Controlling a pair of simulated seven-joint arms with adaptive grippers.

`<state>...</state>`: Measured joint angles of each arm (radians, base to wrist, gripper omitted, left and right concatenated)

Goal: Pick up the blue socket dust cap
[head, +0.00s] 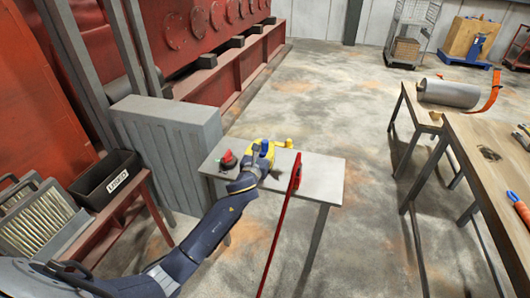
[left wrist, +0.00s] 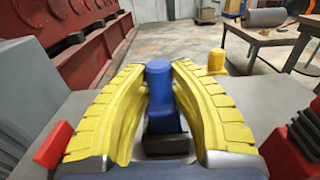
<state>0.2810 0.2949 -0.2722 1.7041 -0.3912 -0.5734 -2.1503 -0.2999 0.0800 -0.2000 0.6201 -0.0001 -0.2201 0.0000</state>
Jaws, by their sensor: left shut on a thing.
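The blue socket dust cap (left wrist: 159,78) stands upright between the two yellow fingers of my left gripper (left wrist: 158,88) in the left wrist view. The fingers are shut on it. In the head view the cap (head: 265,146) is a small blue spot at my left gripper (head: 262,153), over the small grey table (head: 322,178). The cap's lower part is partly hidden, and I cannot tell whether it touches the table. My right gripper is not in view.
A yellow piece (head: 288,143) stands on the table, just right of the gripper. A red and black part (head: 228,161) sits to the left. A long red bar (head: 296,175) rises past the table's front edge. Wooden workbenches (head: 490,150) stand at the right.

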